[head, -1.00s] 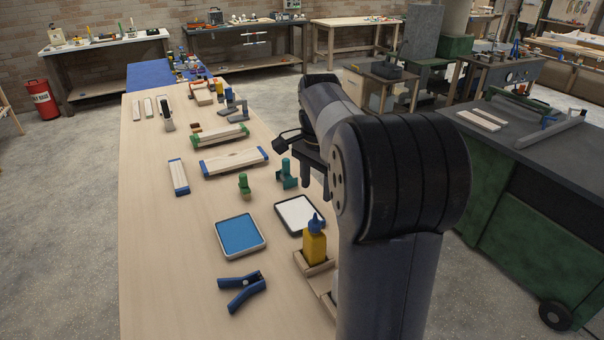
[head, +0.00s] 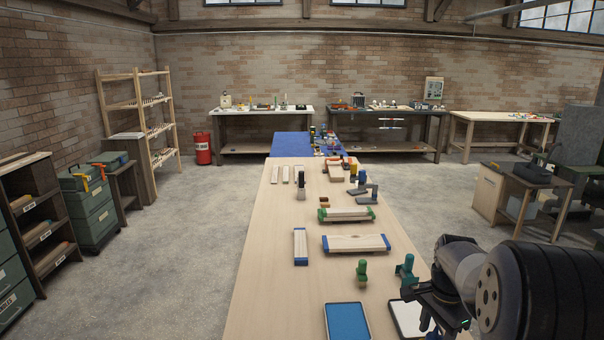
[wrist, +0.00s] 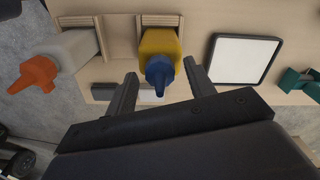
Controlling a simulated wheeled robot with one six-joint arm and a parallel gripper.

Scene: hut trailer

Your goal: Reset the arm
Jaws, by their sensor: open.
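My gripper (wrist: 162,92) is open in the wrist view, its two dark fingers apart. A yellow bottle with a blue nozzle (wrist: 160,48) stands in a wooden holder beyond the fingers, seen between them; I cannot tell how far off it is. In the head view my arm is folded at the lower right, and my gripper (head: 432,318) hangs over the right edge of the long wooden bench (head: 262,265), partly cut off by the frame.
A white-topped tray (wrist: 243,58) and a white bottle with an orange nozzle (wrist: 70,55) flank the yellow bottle. A blue-topped tray (head: 347,322), a green stamp-like piece (head: 362,271) and clamped boards (head: 356,243) lie on the bench. The floor left of the bench is clear.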

